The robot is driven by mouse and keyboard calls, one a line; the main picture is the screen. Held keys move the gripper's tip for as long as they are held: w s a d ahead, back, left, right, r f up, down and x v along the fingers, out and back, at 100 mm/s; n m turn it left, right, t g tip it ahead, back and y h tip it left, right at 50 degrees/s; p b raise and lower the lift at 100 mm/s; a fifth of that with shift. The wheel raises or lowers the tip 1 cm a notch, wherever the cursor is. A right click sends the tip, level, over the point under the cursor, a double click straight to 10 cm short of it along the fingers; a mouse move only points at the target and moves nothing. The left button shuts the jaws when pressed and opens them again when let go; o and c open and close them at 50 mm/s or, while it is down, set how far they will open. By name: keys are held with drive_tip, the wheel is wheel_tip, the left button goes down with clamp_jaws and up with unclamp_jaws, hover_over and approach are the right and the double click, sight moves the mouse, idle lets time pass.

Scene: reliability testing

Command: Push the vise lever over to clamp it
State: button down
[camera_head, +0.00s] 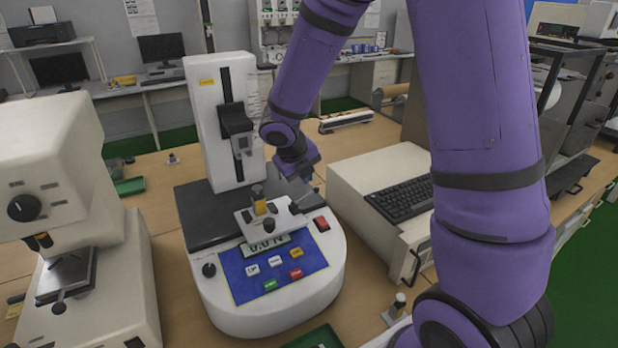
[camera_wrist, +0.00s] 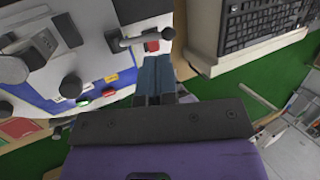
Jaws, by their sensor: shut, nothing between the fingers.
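The vise (camera_head: 270,219) is a light grey fixture with dark knobs and a small yellow piece, mounted on the front of the white tester. In the wrist view, a grey bar (camera_wrist: 143,39) with a black end (camera_wrist: 113,40) looks like the vise lever; it lies close beyond my fingertips. My gripper (camera_head: 306,190) hangs over the right side of the vise. Its blue-grey fingers (camera_wrist: 155,62) are together and empty, beside the red switch (camera_wrist: 152,46). I cannot tell whether they touch the lever. My wrist partly hides this area in the head view.
The tester's column (camera_head: 222,120) rises behind the vise. Its blue button panel (camera_head: 272,270) lies in front. A cream unit with a black keyboard (camera_head: 402,199) stands close on the right. A white microscope-like machine (camera_head: 50,180) stands on the left.

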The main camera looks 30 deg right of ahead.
wheel_tip(320, 180, up, 11)
drive_tip(key=s+a, duration=0.1)
drive_tip(key=s, duration=0.1)
drive_tip(key=shift+a, duration=0.3)
drive_tip(key=shift+f, duration=0.1)
drive_tip(key=shift+s, duration=0.1)
drive_tip(key=s+r+n+t+y, duration=0.1)
drive_tip(key=s+r+n, duration=0.2)
drive_tip(key=s+n, duration=0.5)
drive_tip(key=s+d+r+n+t+y, duration=0.1)
drive_tip(key=s+r+n, duration=0.3)
drive_tip(key=s+n, duration=0.4)
drive_tip(key=s+r+n+t+y, duration=0.1)
drive_tip(key=s+r+n, duration=0.3)
drive_tip(key=n, duration=1.5)
drive_tip(key=shift+s+d+r+n+y, duration=0.25)
drive_tip(key=shift+s+y, duration=0.55)
drive_tip(key=shift+s, duration=1.2)
drive_tip(key=shift+f, duration=0.1)
